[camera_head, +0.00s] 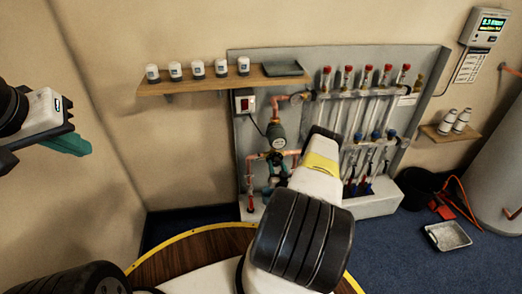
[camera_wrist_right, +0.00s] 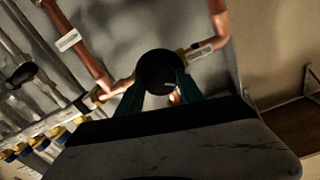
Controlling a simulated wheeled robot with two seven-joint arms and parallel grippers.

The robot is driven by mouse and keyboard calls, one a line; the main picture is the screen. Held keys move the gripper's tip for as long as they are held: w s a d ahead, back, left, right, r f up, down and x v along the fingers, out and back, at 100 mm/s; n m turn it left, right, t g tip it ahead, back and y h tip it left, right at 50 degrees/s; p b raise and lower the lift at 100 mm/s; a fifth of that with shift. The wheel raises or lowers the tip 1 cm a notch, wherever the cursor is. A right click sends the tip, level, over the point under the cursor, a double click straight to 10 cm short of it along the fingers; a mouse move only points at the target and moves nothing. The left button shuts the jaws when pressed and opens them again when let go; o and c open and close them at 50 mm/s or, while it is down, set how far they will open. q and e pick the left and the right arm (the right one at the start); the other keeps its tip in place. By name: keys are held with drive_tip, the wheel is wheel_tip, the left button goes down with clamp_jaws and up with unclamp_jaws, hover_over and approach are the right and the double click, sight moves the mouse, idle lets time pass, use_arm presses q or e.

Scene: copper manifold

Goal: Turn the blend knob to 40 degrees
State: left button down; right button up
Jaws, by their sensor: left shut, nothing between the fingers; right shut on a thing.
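In the head view my right arm reaches to the manifold board, and I cannot clearly make out the grip there. My left gripper (camera_head: 68,143) is shut and empty at the left of the head view, far from the board. The knob's angle cannot be read.
A wooden shelf (camera_head: 200,84) with several white-and-dark containers juts out at upper left. A wall display (camera_head: 490,23) hangs at upper right. A grey tray (camera_head: 447,236) lies on the floor.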

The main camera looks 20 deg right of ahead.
drive_tip(key=m, duration=0.6)
drive_tip(key=shift+m, duration=0.7)
drive_tip(key=o, duration=1.4)
drive_tip(key=v, duration=0.7)
drive_tip(key=shift+s+a, duration=0.1)
drive_tip(key=shift+s, duration=0.3)
